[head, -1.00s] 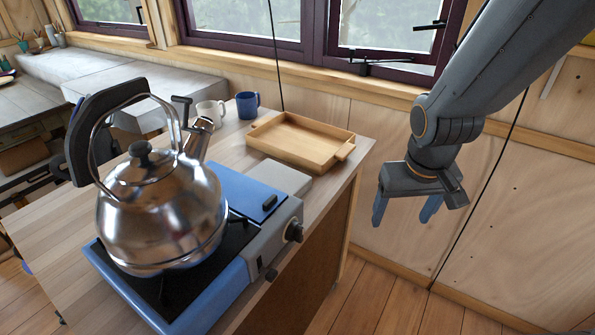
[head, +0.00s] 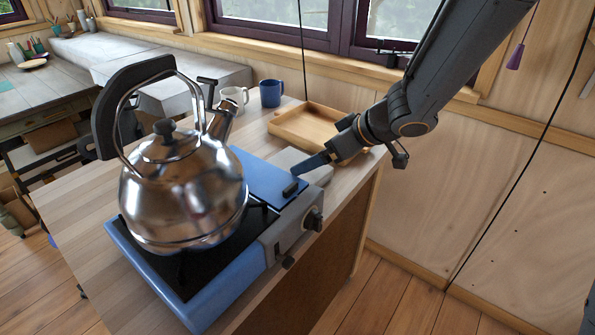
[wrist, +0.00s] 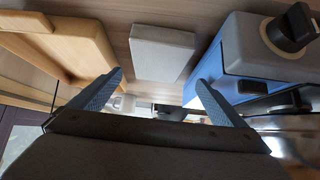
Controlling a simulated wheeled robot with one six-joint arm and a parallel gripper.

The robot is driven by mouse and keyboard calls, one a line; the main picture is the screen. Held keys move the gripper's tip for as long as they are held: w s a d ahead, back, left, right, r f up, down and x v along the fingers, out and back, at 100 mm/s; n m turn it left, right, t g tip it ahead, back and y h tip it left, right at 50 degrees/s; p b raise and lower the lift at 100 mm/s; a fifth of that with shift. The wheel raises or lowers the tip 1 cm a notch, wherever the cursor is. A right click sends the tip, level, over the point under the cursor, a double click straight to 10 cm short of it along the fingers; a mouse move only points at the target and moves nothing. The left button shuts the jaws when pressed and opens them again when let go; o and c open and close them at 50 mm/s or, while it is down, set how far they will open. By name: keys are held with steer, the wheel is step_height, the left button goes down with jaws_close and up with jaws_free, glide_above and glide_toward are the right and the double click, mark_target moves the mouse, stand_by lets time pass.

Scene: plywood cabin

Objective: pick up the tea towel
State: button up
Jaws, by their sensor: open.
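The tea towel (head: 287,158) looks like a pale grey folded slab lying flat on the wooden counter between the blue stove and the wooden tray. In the wrist view the towel (wrist: 163,52) shows whole, ahead of and between my fingers. My gripper (head: 310,166) is over the towel's area and hides part of it in the head view. In the wrist view my gripper (wrist: 159,80) has its two blue fingers spread wide with nothing between them. I cannot tell the exact height of the fingertips above the towel.
The blue camping stove (head: 260,175) bears a steel kettle (head: 185,190) with a tall black handle. The wooden tray (head: 310,127) lies behind the towel. A white mug (head: 233,98) and a blue mug (head: 271,93) stand further back. The counter's right edge is close.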

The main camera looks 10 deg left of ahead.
steer(key=x, duration=0.9)
steer(key=shift+w+a+f, duration=0.2)
steer(key=shift+w+a, duration=0.05)
steer(key=shift+w, duration=0.1)
steer(key=c, duration=0.8)
